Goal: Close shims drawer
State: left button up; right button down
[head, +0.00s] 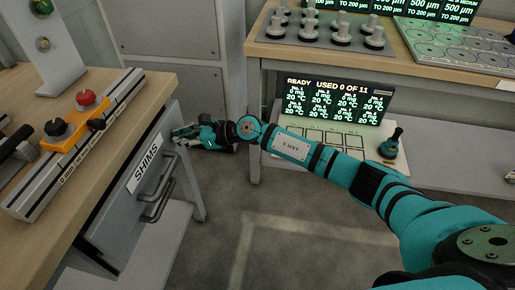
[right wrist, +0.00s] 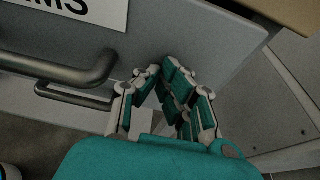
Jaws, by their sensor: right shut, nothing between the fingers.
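The shims drawer shows at the left in the head view, under the wooden bench top. Its grey front (head: 125,211) bears a white SHIMS label (head: 145,163) and a dark bar handle (head: 157,200). The front stands out from the bench edge, with a dark gap behind it, so the drawer looks partly open. My right gripper (head: 180,137) is at the far right end of the drawer front. In the right wrist view the shut, empty fingers (right wrist: 168,92) point at the front (right wrist: 165,35), right of the handle (right wrist: 75,72); I cannot tell whether they touch. My left gripper is not in view.
The bench top (head: 142,97) carries a rail with an orange slider (head: 78,131) and red and black knobs. A second bench (head: 300,54) stands at the back right, with a lit display (head: 335,100) on its lower shelf. Grey floor (head: 300,225) is free between them.

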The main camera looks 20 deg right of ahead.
aim_at(171, 134)
jog(key=w+a, duration=0.2)
jog(key=a, duration=0.1)
jog(key=shift+w+a+b, duration=0.25)
jog(key=shift+a+b, duration=0.05)
jog(key=shift+b, duration=0.1)
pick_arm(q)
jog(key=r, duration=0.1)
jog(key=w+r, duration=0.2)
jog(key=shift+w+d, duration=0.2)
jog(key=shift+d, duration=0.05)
pick_arm(e)
jog(key=shift+w+a+r, duration=0.1)
jog(key=shift+a, duration=0.1)
jog(key=shift+a, duration=0.1)
